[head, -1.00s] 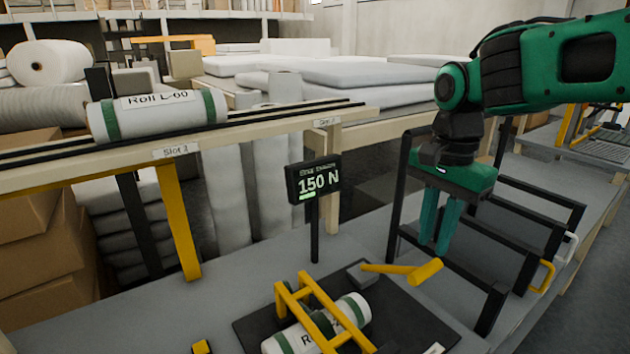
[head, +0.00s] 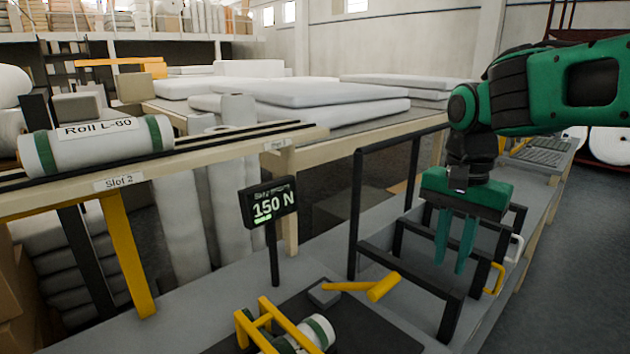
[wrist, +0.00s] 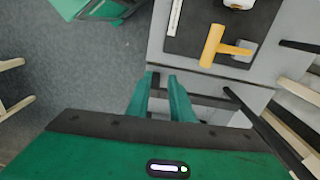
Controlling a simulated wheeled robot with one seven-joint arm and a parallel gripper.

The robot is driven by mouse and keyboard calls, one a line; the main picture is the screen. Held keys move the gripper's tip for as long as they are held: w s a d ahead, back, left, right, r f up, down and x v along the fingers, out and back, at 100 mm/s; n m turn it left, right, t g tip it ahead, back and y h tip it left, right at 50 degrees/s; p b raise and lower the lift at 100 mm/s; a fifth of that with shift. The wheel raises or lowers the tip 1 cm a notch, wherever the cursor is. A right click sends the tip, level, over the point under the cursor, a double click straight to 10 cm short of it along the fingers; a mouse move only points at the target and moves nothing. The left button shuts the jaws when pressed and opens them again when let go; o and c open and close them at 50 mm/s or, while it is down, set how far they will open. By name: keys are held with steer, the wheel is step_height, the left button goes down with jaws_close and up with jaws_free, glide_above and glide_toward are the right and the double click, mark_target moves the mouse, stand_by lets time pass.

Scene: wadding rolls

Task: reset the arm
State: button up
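My green arm comes in from the right in the head view and ends in my gripper (head: 454,266), which points down. Its two fingers are apart with nothing between them. In the wrist view the gripper (wrist: 160,78) shows the same empty gap. The gripper hangs in front of the black frame rack (head: 357,215) on the bench, to the right of the force display.
A display (head: 268,205) reads 150 N. A roll (head: 310,335) lies in a yellow clamp (head: 262,315) on a dark mat, near a yellow-handled tool (head: 383,287). Roll L-60 (head: 95,148) lies on the rail above Slot 2. Grey floor at right is open.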

steer(key=s+d+f+n, duration=0.1)
steer(key=s+d+f, duration=0.4)
steer(key=s+d, duration=0.4)
steer(key=s+d+f+n, duration=0.1)
steer(key=s+d+f, duration=0.4)
steer(key=s+d, duration=0.5)
steer(key=shift+s+d+f, duration=0.2)
steer(key=shift+s+f, duration=0.1)
steer(key=shift+s, duration=0.2)
steer(key=shift+w, duration=0.15)
steer(key=shift+w+f, duration=0.2)
steer(key=shift+w, duration=0.3)
